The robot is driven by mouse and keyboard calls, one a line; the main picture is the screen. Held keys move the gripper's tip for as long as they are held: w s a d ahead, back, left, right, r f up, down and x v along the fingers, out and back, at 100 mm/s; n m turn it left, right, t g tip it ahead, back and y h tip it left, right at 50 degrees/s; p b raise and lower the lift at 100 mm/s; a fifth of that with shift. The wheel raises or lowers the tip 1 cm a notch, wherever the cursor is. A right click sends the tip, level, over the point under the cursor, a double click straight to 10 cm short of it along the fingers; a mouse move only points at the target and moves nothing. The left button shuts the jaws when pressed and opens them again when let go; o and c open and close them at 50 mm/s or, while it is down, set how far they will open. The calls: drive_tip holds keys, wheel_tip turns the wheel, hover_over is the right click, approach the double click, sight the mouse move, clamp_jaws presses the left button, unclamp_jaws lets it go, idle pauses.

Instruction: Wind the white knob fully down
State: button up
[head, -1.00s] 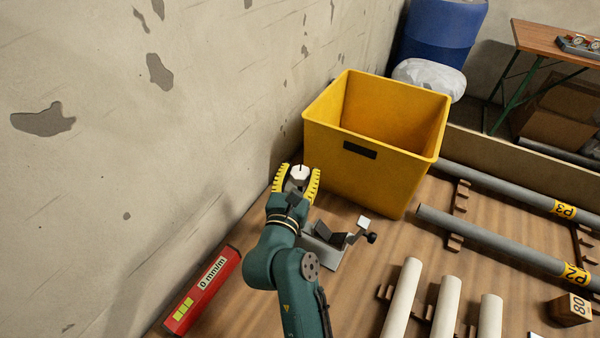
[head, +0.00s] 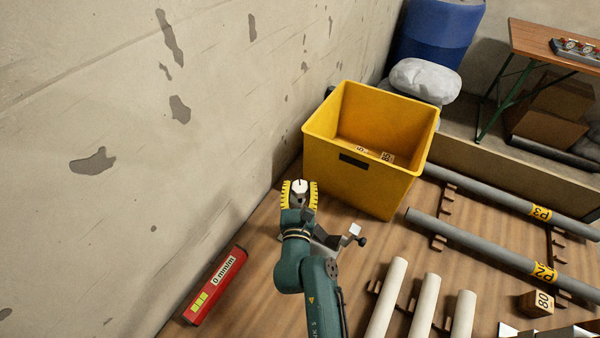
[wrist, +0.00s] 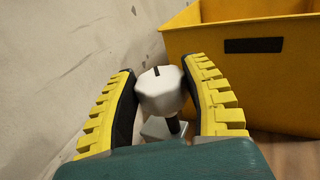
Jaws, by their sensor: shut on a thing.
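The white knob (head: 299,186) is a faceted cap with a dark mark on its top. It also shows in the wrist view (wrist: 160,92), on a dark stem above a grey block (wrist: 163,130). My gripper (head: 299,192), with yellow ribbed fingers, is around the knob and shut on it, one finger on each side. The grey metal stand (head: 326,240) beside it is partly hidden by my arm.
A yellow bin (head: 375,185) stands just behind the gripper, with small labelled blocks inside. The wall is close on the left. A red level (head: 215,287) reading "0 mm/m" lies at lower left. White pipes (head: 418,305) and grey pipes (head: 480,245) lie to the right.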

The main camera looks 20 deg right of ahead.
drive_tip(key=shift+r+n+t+y+p, duration=0.2)
drive_tip(key=shift+n+y+p, duration=0.35)
drive_tip(key=shift+p, duration=1.05)
drive_tip(key=shift+r+n+t+y+p, duration=0.1)
drive_tip(key=shift+n+t+y+p, duration=0.25)
drive_tip(key=shift+y+p, duration=0.8)
drive_tip(key=n+p, duration=0.1)
drive_tip(key=p, duration=0.2)
drive_tip(key=shift+f+y, duration=0.1)
drive_tip(key=shift+y, duration=0.2)
drive_tip(key=shift+d+n+t+y+p, duration=0.1)
drive_tip(key=shift+n+t+y+p, duration=0.25)
drive_tip(key=shift+y+p, duration=0.3)
drive_tip(key=shift+f+n+y+p, duration=0.2)
drive_tip(key=shift+n+y+p, duration=0.1)
drive_tip(key=shift+n+y, duration=0.6)
drive_tip(key=n+y+b, duration=0.1)
drive_tip(key=y, duration=0.2)
drive_tip(key=shift+f, duration=0.2)
drive_tip(key=shift+n+g+y+b, duration=0.4)
drive_tip(key=shift+n+y+b, duration=0.75)
drive_tip(key=shift+y, duration=0.3)
drive_tip(key=o, duration=1.2)
drive_tip(key=shift+r, duration=0.1)
